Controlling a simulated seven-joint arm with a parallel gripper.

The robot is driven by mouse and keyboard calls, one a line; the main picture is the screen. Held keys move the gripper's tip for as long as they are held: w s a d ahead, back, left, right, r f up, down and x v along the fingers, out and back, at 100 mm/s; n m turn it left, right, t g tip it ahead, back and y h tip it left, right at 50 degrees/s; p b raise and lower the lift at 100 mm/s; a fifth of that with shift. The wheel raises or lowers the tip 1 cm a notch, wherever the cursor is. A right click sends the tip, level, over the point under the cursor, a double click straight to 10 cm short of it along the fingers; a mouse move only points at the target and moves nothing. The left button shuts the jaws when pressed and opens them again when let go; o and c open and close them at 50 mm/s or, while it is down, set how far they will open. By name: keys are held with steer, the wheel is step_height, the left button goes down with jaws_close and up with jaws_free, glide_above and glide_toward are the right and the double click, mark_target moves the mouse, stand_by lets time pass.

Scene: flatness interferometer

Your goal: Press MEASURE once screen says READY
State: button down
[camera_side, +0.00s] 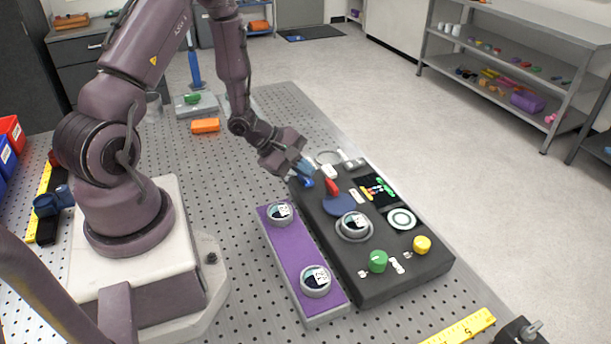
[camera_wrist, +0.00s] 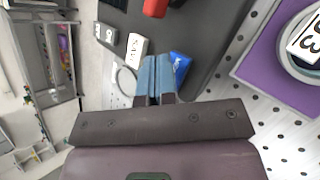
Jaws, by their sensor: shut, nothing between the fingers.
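The dark instrument box (camera_side: 400,283) lies on the perforated table. Its black screen (camera_side: 375,190) shows small coloured marks; I cannot read a word on it. A green knob (camera_side: 377,261) and a yellow knob (camera_side: 422,244) stand at the near end, with small white labels too small to read. I cannot tell which control is MEASURE. My gripper (camera_side: 306,169) is above the far end of the box, empty, its blue fingers together. In the wrist view the shut fingers (camera_wrist: 155,72) are beside a blue piece (camera_wrist: 180,66) with white marking.
A red piece (camera_side: 331,187) and a blue disc (camera_side: 340,204) are on the box, beside a round labelled part (camera_side: 354,226). A purple tray (camera_side: 297,249) with two labelled round pieces lies alongside. An orange block (camera_side: 205,126) is farther back. Bare table lies left of the tray.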

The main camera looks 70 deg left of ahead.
mark_target(304, 179)
stand_by(0.3)
steer(key=shift+r, duration=0.9)
steer(key=shift+r, duration=2.5)
steer(key=c, duration=1.8)
jaws_free()
